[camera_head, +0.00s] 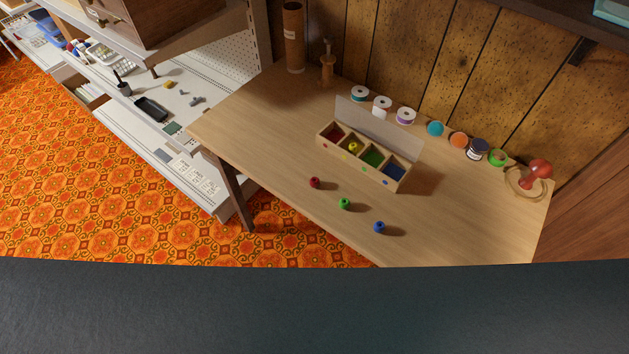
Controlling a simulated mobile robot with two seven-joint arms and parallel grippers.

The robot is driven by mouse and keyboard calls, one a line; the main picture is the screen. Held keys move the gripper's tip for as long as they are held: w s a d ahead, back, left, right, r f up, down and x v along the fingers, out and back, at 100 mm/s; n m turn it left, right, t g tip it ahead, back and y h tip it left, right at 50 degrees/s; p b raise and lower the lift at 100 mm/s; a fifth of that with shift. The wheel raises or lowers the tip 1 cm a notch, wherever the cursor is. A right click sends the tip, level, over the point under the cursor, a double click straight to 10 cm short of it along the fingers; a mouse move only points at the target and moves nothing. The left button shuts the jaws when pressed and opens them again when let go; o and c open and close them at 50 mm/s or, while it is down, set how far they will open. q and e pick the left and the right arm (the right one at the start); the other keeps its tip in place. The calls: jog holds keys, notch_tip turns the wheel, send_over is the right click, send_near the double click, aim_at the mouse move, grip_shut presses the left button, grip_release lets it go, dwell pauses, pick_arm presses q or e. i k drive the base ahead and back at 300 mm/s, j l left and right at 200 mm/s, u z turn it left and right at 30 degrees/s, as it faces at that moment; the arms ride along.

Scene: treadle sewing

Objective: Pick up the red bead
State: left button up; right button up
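The red bead (314,183) lies on the wooden table (270,130), the leftmost of three loose beads in front of the box. A green bead (344,203) and a blue bead (379,227) lie to its right and nearer to me. An open wooden box (324,143) with coloured compartments and a raised lid stands behind them. A yellow bead (353,146) sits in its second compartment from the left. Neither of my grippers shows in the head view.
Several spools and jars, among them a teal one (435,128), line the table's back edge. A red-topped item (539,169) stands at the right corner. A brown tube (293,37) stands at the back left. A white shelf unit (200,150) is left of the table.

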aim_at(314, 182)
jog(key=i+j, duration=0.1)
jog(key=j, duration=0.45)
jog(key=i+j, duration=0.1)
jog(key=j, duration=0.5)
jog(key=i+j, duration=0.1)
jog(key=j, duration=0.45)
jog(key=z, duration=1.75)
